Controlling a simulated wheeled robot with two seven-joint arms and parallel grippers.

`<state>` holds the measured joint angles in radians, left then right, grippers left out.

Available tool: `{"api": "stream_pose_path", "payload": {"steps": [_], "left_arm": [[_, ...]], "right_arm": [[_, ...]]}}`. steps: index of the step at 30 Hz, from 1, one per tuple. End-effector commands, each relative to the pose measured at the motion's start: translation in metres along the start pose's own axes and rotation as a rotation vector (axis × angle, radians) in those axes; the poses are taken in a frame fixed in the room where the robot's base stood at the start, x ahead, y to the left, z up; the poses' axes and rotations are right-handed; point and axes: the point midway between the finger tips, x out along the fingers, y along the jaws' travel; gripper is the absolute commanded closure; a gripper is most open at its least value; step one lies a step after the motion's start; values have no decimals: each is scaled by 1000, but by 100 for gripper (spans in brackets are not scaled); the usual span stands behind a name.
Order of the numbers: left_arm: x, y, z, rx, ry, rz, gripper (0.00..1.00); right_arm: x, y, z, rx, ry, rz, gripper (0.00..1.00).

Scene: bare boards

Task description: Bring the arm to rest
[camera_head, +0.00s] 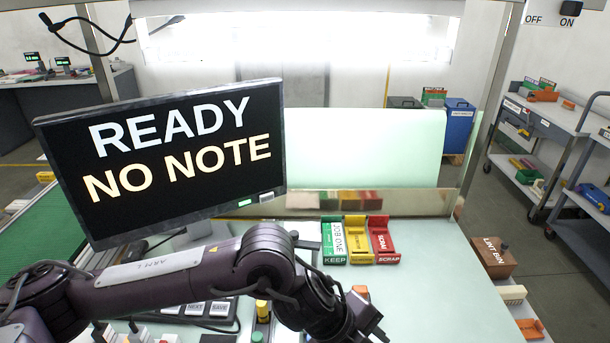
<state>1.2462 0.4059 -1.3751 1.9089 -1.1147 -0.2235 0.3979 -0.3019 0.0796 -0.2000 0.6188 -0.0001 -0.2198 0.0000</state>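My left arm comes in from the left and reaches across the front of the workbench (420,300). Its gripper (368,320) is at the bottom edge, right of centre, dark and mostly hidden by the wrist. I cannot tell whether it is open or shut, or whether it holds anything. My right arm and gripper are not in view.
A monitor (180,160) reads "READY NO NOTE". Green (334,243), yellow (356,240) and red (382,240) trays stand beyond the gripper. A button panel (205,312) lies under the arm. A brown lint bin (493,258) is at right. The bench's right side is clear.

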Motion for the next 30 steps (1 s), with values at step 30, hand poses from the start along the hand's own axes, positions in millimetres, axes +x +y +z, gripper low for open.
{"api": "stream_pose_path", "payload": {"steps": [30], "left_arm": [[-92,152,128,-1822,-394,-647,57]], "right_arm": [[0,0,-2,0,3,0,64]]}}
